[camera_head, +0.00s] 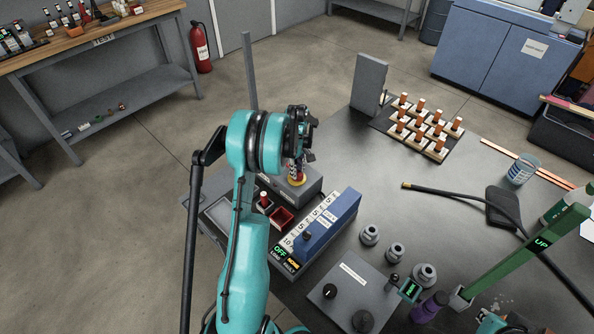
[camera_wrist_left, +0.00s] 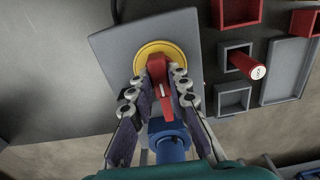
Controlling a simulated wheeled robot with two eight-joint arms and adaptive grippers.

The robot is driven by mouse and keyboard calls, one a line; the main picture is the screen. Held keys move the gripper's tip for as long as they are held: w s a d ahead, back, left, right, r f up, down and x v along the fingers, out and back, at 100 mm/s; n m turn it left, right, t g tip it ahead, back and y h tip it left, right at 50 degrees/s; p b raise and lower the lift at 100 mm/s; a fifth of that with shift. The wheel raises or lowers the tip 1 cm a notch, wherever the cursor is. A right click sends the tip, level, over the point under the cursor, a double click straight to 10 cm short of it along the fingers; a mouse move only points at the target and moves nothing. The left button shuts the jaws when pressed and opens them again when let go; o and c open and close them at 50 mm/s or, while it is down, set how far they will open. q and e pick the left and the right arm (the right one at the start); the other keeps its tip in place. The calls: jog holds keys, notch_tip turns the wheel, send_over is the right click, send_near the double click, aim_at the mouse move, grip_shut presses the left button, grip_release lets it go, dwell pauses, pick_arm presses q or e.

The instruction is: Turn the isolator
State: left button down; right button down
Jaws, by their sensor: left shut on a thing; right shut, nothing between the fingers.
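The isolator is a grey box (camera_head: 312,186) with a yellow disc (camera_head: 298,181) and a red handle (camera_head: 291,170). In the left wrist view the yellow disc (camera_wrist_left: 176,49) sits on the grey plate (camera_wrist_left: 118,48), and the red handle (camera_wrist_left: 158,70) with a white mark points down the picture. My left gripper (camera_wrist_left: 153,88) is shut on the red handle, with a finger on each side; in the head view it (camera_head: 296,152) reaches down from above and hides part of the handle. My right gripper (camera_head: 525,322) shows only partly at the bottom edge, shut and empty.
A blue switch box (camera_head: 340,215) with an OFF display stands beside the isolator. Red bins (camera_head: 281,217) lie in front. A grey upright plate (camera_head: 369,84), a rack of brown-topped samples (camera_head: 430,128) and a black hose (camera_head: 460,196) occupy the bench.

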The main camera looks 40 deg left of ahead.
dwell(0.5)
pick_arm(q)
jog(key=c, duration=1.4)
grip_release()
jog(key=shift+c, duration=0.2)
notch_tip(320, 180, up, 12)
